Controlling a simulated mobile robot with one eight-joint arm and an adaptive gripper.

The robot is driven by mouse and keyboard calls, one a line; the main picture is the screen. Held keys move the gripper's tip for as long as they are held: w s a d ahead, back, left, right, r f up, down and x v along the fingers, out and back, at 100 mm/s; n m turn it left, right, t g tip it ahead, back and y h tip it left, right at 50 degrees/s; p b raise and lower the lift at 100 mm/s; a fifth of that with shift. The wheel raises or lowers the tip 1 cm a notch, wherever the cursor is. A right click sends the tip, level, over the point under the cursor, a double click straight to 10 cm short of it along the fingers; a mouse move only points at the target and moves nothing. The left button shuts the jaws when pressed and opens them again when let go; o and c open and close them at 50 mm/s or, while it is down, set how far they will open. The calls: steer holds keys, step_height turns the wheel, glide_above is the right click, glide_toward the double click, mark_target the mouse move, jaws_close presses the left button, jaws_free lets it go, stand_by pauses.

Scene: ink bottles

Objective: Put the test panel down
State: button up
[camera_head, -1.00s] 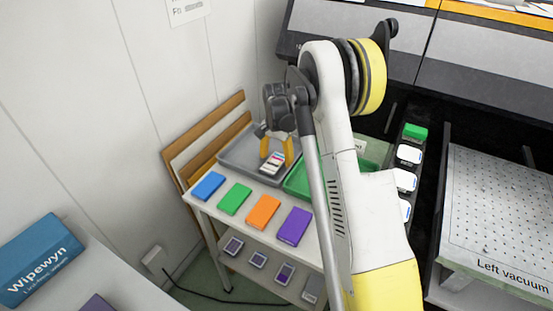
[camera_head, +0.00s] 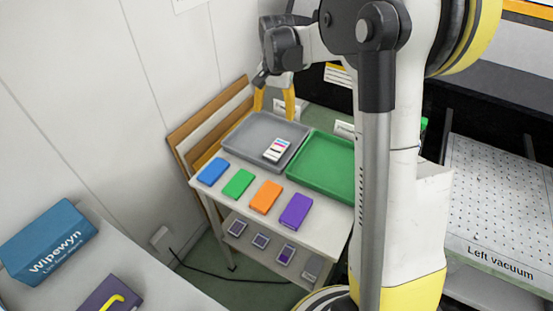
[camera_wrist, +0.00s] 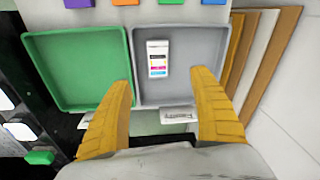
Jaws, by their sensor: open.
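The test panel (camera_head: 277,150), a small white card with colored patches, lies flat in the grey tray (camera_head: 241,133), near the side by the green tray. In the wrist view the panel (camera_wrist: 158,59) rests on the floor of the grey tray (camera_wrist: 205,52), close to the wall shared with the green tray. My gripper (camera_head: 274,112) has yellow fingers spread apart with nothing between them. It hangs above the back edge of the grey tray, clear of the panel. The open fingers also show in the wrist view (camera_wrist: 164,85).
A green tray (camera_head: 337,147) stands right of the grey one on the white table (camera_head: 325,232). Blue, green, orange and purple boxes line its front. Small items lie on the lower shelf. Wooden boards (camera_head: 180,139) lean at the left; a perforated plate (camera_head: 495,200) is at the right.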

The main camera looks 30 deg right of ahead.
steer(key=s+a+r+n+t, duration=0.2)
steer(key=s+a+r+n, duration=0.1)
steer(key=s+a+r, duration=0.3)
steer(key=s+a+n+t, duration=0.2)
steer(key=s+a+n, duration=0.1)
steer(key=s, duration=0.7)
steer(key=s+a+n+t, duration=0.2)
steer(key=s+a+n, duration=0.1)
steer(key=s, duration=0.6)
steer(key=shift+s+a+r, duration=0.2)
steer(key=shift+s, duration=0.2)
